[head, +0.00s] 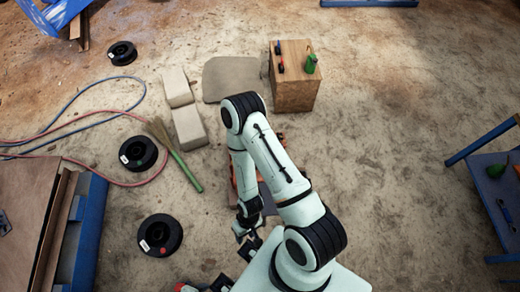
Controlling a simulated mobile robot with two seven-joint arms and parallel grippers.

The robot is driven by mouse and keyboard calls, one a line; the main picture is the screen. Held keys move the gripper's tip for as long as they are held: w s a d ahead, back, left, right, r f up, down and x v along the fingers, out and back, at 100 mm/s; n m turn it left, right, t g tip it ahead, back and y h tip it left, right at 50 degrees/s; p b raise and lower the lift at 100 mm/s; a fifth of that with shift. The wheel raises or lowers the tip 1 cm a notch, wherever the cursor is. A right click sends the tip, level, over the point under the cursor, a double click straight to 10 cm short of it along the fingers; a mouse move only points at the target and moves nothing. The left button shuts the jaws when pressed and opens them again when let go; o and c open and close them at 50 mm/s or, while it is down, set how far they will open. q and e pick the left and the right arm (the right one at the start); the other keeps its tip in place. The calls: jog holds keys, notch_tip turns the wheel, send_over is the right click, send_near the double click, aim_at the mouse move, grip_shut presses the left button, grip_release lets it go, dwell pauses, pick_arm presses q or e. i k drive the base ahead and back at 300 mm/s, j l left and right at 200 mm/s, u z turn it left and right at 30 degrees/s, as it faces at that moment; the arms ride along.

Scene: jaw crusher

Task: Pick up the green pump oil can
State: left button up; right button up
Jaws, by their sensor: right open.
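A small green can (311,64), which looks like the pump oil can, stands on top of a wooden box (295,95) at the upper middle, near its right edge. My right gripper (247,236) is open, low in the picture beside my bent right arm. It is well short of the box and apart from the can. Its fingers are small and partly dark, and I see nothing held in them. My left gripper does not show.
Small red and dark items (279,57) lie left of the can. A blue table (493,190) at the right holds another green object (496,171). Pale blocks (188,128), a broom (180,160), black spools (138,153) and hoses (85,155) lie left. Floor right of the box is clear.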

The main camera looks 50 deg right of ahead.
aim_at(310, 67)
jog(key=z, duration=5.5)
jog(key=i+l+u, duration=0.2)
jog(key=i, duration=0.35)
jog(key=i+l+u, duration=0.2)
jog(key=i, duration=0.35)
jog(key=i+j+u, duration=0.15)
jog(key=i+u, duration=0.3)
jog(key=i+j+u, duration=0.1)
jog(key=i+u, duration=0.15)
jog(key=u, duration=0.2)
jog(key=i+l+u, duration=0.1)
jog(key=i+u, duration=0.35)
jog(key=i+j+u, duration=0.15)
jog(key=i+u, duration=0.15)
jog(key=u, duration=0.2)
jog(key=i+u, duration=0.25)
jog(key=u, duration=0.2)
jog(key=i+u, duration=0.3)
jog(key=u, duration=0.2)
jog(key=i+j+u, duration=0.15)
jog(key=i, duration=1.45)
